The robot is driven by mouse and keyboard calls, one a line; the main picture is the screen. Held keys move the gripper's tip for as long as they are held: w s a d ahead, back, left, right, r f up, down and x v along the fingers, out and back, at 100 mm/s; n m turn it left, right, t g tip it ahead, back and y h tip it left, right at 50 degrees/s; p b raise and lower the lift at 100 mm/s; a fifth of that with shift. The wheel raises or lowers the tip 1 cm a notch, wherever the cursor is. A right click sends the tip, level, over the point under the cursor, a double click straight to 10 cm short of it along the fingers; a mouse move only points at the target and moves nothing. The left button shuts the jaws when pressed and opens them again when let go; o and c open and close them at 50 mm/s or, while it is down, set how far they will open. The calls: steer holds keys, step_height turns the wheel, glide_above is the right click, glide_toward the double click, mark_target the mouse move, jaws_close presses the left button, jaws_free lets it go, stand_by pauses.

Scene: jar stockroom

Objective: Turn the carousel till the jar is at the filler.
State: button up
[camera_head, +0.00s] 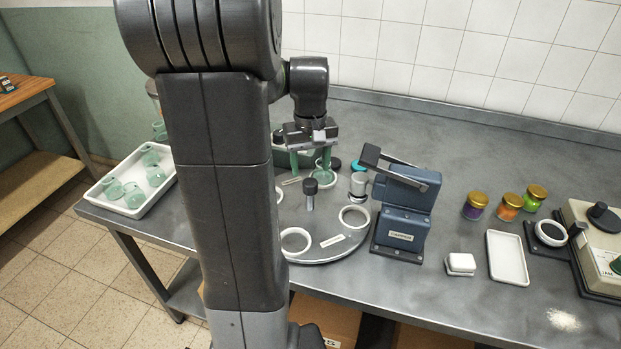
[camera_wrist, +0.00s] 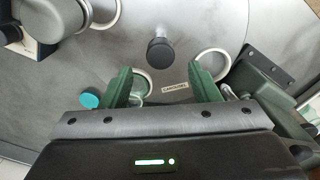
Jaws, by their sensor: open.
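The round grey carousel (camera_head: 325,254) carries white rings and an upright dark knob (camera_head: 310,188); the knob also shows in the wrist view (camera_wrist: 160,52). A clear greenish glass jar (camera_head: 320,165) appears to stand in a rear ring, partly hidden by a finger. In the wrist view the jar's glass (camera_wrist: 141,88) shows beside the left finger. My gripper (camera_head: 310,168) hangs over the carousel's rear part, its green fingers apart and empty, behind the knob. It also shows in the wrist view (camera_wrist: 162,78).
A white tray (camera_head: 112,207) with several greenish jars lies at the left. A teal lid (camera_head: 359,166) is behind the nozzle. A green machine (camera_wrist: 262,85) stands close behind.

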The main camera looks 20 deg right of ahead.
mark_target(310, 182)
steer(key=shift+f, duration=2.55)
jaws_close()
